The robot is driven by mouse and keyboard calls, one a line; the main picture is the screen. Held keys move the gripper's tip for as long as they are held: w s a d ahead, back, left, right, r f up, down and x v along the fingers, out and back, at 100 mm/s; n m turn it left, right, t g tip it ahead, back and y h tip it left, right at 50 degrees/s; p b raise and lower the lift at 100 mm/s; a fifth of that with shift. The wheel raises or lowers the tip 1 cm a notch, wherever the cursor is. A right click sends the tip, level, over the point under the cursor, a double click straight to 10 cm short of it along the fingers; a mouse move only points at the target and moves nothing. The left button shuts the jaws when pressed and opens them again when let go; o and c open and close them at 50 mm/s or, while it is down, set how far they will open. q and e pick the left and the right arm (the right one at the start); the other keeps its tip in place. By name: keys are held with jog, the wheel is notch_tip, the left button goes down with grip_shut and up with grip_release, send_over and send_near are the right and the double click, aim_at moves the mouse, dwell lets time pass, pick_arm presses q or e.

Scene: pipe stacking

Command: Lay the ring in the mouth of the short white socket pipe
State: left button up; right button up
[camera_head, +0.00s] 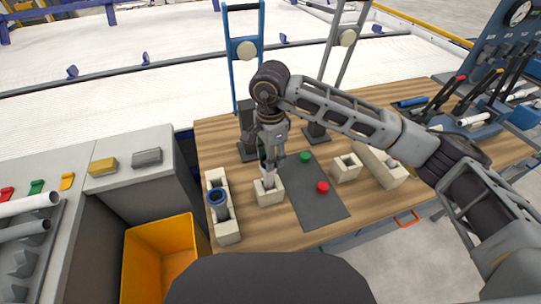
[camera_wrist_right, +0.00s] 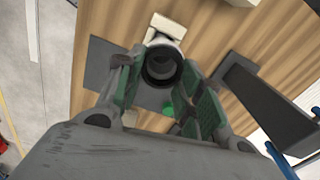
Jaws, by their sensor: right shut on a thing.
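The short white socket pipe (camera_head: 268,178) stands upright in a pale block on the wooden table. It also shows in the wrist view (camera_wrist_right: 168,25), just beyond my fingertips. My right gripper (camera_head: 266,153) points down directly above the pipe. In the wrist view a black ring (camera_wrist_right: 161,66) sits between the green-padded fingers of my right gripper (camera_wrist_right: 162,75), which are shut on it. The ring lines up with the pipe's mouth; whether it touches the pipe cannot be told. The ring is hardly visible in the head view. My left gripper is not in view.
A dark mat (camera_head: 316,208) with red (camera_head: 322,187) and green (camera_head: 305,156) pieces lies right of the pipe. A hollow block (camera_head: 347,168) stands farther right. A yellow bin (camera_head: 160,260) stands left.

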jog(key=shift+f+b, duration=0.2)
jog(key=shift+b, duration=0.3)
dwell(1.1)
jog(key=o, duration=0.8)
jog(key=shift+o, duration=0.4)
jog(key=o, duration=0.4)
jog(key=shift+r, duration=0.15)
jog(key=shift+r+p, duration=1.05)
jog(key=shift+r, duration=2.3)
jog(key=shift+s, duration=0.1)
